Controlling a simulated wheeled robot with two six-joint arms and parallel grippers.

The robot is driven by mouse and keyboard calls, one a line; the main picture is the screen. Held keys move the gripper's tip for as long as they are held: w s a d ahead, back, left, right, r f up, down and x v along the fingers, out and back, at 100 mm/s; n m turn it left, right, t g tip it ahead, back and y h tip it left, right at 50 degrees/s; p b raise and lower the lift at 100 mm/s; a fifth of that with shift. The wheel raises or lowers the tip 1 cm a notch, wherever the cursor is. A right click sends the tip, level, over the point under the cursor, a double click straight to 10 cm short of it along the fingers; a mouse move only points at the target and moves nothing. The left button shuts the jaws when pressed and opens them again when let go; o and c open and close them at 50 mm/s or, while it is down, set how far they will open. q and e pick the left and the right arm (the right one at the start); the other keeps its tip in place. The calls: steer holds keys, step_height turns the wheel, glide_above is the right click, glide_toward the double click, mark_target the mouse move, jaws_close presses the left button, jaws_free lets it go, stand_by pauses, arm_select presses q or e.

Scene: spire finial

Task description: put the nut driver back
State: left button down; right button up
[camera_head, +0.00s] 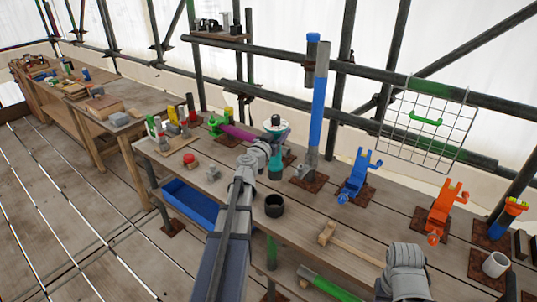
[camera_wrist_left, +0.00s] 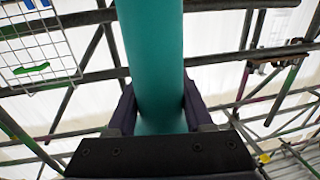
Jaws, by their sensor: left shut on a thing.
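A black cup (camera_head: 274,206) stands at the bench's front edge, with a wooden mallet (camera_head: 345,240) to its right. A tall blue-and-grey post (camera_head: 317,110), a blue figure-shaped holder (camera_head: 357,177) and an orange one (camera_head: 444,212) stand behind.

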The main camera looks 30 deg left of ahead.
arm_select(q)
step_height(320, 180, down, 6)
steer(key=n+y+b, duration=0.1)
steer(key=y+b, duration=0.1)
steer(key=b, duration=0.3)
steer(key=shift+a+f+n+g, duration=0.1)
steer(key=shift+n+g, duration=0.2)
steer(key=shift+a+f+y+b, duration=0.15)
steer(key=shift+f+y+b, duration=0.25)
steer(key=shift+y+b, duration=0.1)
steer(key=shift+f, duration=0.2)
step_height(320, 180, down, 11)
steer(key=b, duration=1.1)
jaws_free()
steer(key=shift+s, duration=0.1)
stand_by(0.5)
steer(key=shift+f+b, duration=0.35)
steer(key=shift+b, duration=0.2)
steer(key=shift+f+b, duration=0.3)
steer(key=shift+f, duration=0.05)
